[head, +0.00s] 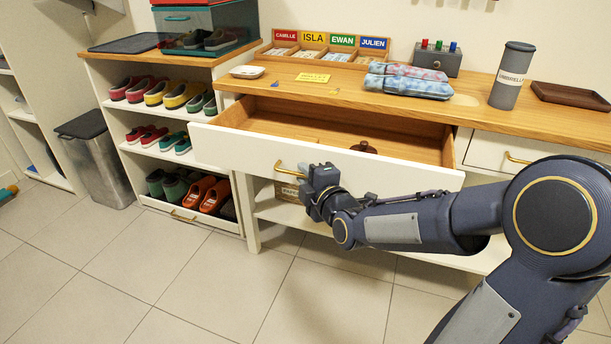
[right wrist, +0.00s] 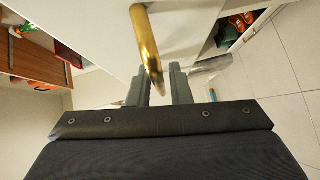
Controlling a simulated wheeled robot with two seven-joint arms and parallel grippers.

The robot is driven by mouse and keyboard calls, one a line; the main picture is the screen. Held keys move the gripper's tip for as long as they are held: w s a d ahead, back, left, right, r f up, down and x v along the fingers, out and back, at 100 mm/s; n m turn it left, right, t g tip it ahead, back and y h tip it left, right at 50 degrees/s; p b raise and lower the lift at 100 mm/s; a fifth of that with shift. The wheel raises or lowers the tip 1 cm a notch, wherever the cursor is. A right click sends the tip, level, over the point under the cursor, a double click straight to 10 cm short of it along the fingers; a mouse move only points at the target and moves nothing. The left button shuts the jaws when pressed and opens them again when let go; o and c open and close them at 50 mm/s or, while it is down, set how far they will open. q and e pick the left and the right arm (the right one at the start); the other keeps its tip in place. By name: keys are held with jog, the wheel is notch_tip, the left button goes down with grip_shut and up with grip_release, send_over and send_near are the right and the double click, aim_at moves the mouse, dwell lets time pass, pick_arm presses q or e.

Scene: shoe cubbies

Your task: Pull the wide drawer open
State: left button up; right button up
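The wide white drawer (head: 240,145) under the counter stands pulled out, with its wooden inside showing. A small brown object (head: 364,147) lies in it. The drawer's brass handle (head: 284,170) is on the middle of its front, partly hidden by my right gripper (head: 309,179). In the right wrist view the brass handle (right wrist: 146,45) runs down between the two dark fingers of my right gripper (right wrist: 160,86). The fingers are close on both sides of the bar, shut on it. My left gripper is not in view.
The counter (head: 465,110) holds folded cloths (head: 408,86), a grey canister (head: 511,76), a brown tray (head: 570,96) and a small dish (head: 247,72). A shoe rack (head: 135,152) and a grey bin (head: 100,170) stand at left. The tiled floor (head: 200,275) in front is clear.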

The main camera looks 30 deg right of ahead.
jog(key=s+r+p, duration=0.1)
jog(key=s, duration=0.6)
jog(key=shift+s+a+p, duration=0.25)
jog(key=shift+s+p, duration=0.15)
